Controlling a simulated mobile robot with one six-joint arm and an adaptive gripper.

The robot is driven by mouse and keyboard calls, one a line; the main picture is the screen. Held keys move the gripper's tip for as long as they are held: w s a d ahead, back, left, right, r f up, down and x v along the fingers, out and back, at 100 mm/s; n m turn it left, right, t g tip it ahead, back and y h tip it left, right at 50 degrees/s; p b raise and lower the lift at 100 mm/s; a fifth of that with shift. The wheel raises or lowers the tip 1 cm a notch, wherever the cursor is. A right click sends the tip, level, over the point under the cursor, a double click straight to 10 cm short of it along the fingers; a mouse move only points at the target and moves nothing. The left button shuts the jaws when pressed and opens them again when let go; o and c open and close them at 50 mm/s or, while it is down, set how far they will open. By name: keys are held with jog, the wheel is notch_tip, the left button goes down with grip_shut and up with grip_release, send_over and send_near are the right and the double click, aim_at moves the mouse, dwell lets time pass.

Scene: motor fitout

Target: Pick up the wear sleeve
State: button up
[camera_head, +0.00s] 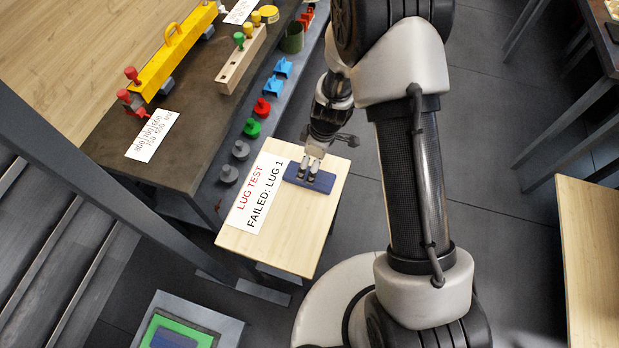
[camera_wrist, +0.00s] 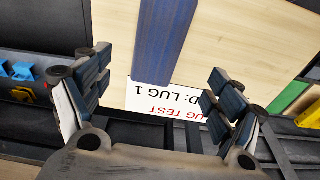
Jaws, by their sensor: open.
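A flat blue slab (camera_head: 322,181) lies on the pale wooden board, and no label marks it as the wear sleeve. In the wrist view the slab (camera_wrist: 167,42) runs as a blue bar from the top edge toward the middle, between the lines of my two fingers. My gripper (camera_head: 311,172) is open and points down over the slab. In the wrist view its fingers (camera_wrist: 160,88) are spread wide with nothing between the pads. I cannot tell whether the fingertips touch the slab.
The board (camera_head: 296,246) carries a white "LUG TEST FAILED: LUG 1" sign (camera_head: 256,192). To its left, a dark bench (camera_head: 105,145) holds a yellow bar (camera_head: 163,60). Several coloured pieces and a dark green cup (camera_head: 292,38) line a ledge.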

aim_at(324, 183)
jog(key=f+b, duration=0.1)
jog(key=f, duration=0.5)
jog(key=f+b, duration=0.1)
jog(key=f, duration=0.1)
jog(key=shift+w+a+f+b, duration=0.3)
jog(key=shift+w+a+f, duration=0.05)
jog(key=shift+f, duration=0.05)
jog(key=shift+c, duration=0.2)
jog(key=c, duration=1.1)
jog(key=shift+r, duration=0.15)
jog(key=shift+c, duration=0.2)
